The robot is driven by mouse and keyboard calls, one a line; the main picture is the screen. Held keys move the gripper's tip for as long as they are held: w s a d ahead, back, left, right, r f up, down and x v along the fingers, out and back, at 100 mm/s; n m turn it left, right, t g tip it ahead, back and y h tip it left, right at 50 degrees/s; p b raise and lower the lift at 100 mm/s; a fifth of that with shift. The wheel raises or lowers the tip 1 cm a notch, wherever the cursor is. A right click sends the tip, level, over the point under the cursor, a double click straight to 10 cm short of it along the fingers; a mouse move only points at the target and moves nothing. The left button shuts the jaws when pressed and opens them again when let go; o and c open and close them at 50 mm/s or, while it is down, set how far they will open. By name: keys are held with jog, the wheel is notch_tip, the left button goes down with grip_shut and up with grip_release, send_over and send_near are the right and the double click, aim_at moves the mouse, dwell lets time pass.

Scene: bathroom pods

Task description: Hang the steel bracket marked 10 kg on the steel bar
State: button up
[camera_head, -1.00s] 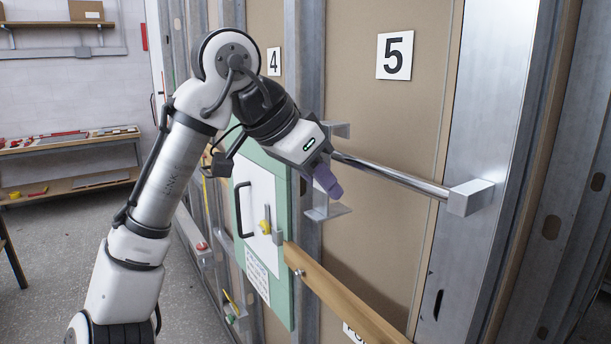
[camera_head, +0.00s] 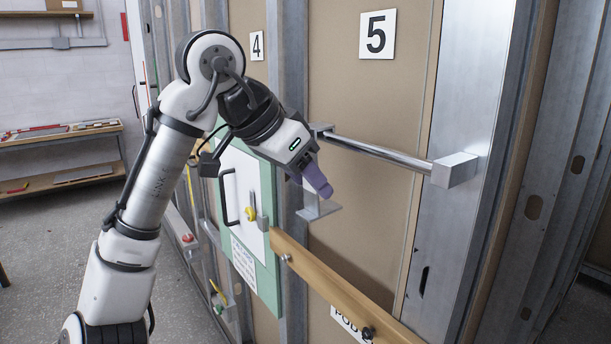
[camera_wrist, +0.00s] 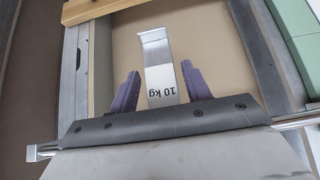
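The steel bracket (camera_head: 320,210) is a bent grey plate. In the wrist view the bracket (camera_wrist: 161,75) lies between my two purple fingers, with "10 kg" reading upside down. Whether the bracket's top rests on the bar cannot be told.
A wooden rail (camera_head: 335,285) crosses the wall below the bar. A green-framed white door (camera_head: 240,195) with a black handle is to the left. Steel studs and number signs line the wall. A shelf (camera_head: 60,160) stands at the far left over clear floor.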

jog(key=shift+o, duration=0.8)
